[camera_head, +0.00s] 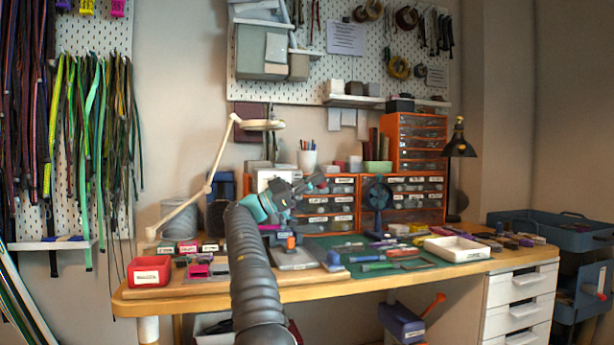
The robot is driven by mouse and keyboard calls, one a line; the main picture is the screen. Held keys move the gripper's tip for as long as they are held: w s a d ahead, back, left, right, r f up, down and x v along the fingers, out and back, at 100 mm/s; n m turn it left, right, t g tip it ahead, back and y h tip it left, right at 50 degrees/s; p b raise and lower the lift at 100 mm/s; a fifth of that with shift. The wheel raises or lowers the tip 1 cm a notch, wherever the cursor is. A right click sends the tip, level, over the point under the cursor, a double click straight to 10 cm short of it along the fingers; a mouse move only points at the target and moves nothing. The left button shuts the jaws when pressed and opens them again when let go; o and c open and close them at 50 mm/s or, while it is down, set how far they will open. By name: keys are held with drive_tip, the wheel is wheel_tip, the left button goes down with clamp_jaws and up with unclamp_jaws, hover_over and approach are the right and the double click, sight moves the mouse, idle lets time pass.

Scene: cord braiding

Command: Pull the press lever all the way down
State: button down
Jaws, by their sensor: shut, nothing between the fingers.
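My arm reaches up from the bottom of the picture to the bench, and my gripper (316,184) is at its far end, shut with nothing in it. It is in front of a pale machine body (264,179), which looks like the press. A grey base plate (292,259) with a small orange part (291,242) lies below the gripper on the bench. My arm and gripper cover much of the machine. I cannot make out the press lever, or whether my gripper touches it.
The wooden bench (190,290) carries a red bin (149,271) at left, a green mat (345,242) with tools and a white tray (456,249) at right. A small dark blue fan (377,194) and orange drawer units (416,142) stand behind. A jointed lamp (215,160) stands left of the gripper.

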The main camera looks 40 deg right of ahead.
drive_tip(key=w+a+f, duration=0.2)
drive_tip(key=w+a, duration=0.2)
drive_tip(key=a, duration=0.5)
drive_tip(key=shift+a, duration=0.4)
